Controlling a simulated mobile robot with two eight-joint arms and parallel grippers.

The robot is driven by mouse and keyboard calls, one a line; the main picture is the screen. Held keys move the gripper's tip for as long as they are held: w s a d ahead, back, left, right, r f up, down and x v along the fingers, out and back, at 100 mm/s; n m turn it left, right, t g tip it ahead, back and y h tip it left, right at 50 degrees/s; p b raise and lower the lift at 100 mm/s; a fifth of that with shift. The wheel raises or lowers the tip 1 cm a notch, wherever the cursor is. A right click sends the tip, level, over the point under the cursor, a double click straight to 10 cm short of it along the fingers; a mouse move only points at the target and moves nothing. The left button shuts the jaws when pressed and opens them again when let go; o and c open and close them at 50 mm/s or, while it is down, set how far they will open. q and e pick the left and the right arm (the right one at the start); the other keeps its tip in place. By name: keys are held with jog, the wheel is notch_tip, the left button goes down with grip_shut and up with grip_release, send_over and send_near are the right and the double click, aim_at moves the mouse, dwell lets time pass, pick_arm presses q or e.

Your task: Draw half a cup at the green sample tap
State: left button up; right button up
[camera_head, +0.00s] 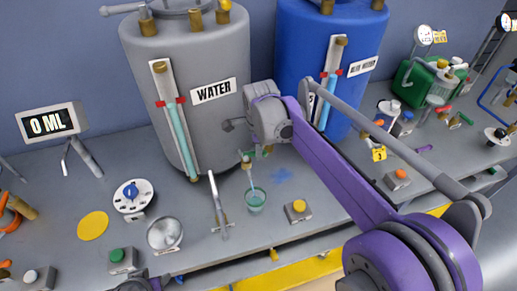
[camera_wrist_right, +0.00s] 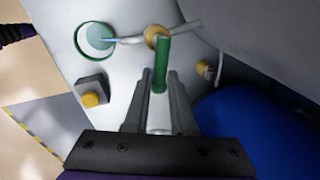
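The green sample tap (camera_head: 247,163) stands at the front of the grey WATER tank (camera_head: 205,125). A thin pale-blue stream falls from its spout into a small green-rimmed cup (camera_head: 256,201) below. The cup also shows in the right wrist view (camera_wrist_right: 97,40), upright on the bench; its fill level is hard to judge. My right gripper (camera_head: 252,146) is at the tap.
A display (camera_head: 50,122) reads 0 ML. A yellow button box (camera_head: 297,211) stands right of the cup, and a grey lever stand (camera_head: 220,215) to its left. A round dial (camera_head: 132,196), yellow disc (camera_head: 93,225) and metal bowl (camera_head: 165,234) lie further left. A blue tank (camera_head: 300,50) stands behind.

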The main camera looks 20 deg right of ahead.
grip_shut()
jog(key=shift+w+d+n+y, duration=0.15)
jog(key=shift+w+n, duration=0.1)
jog(key=shift+n, duration=0.45)
jog(key=shift+w+a+n+y, duration=0.1)
jog(key=shift+w+n+y, duration=0.1)
jog(key=shift+n, duration=0.5)
jog(key=o, duration=0.6)
grip_release()
jog(key=shift+c, duration=0.2)
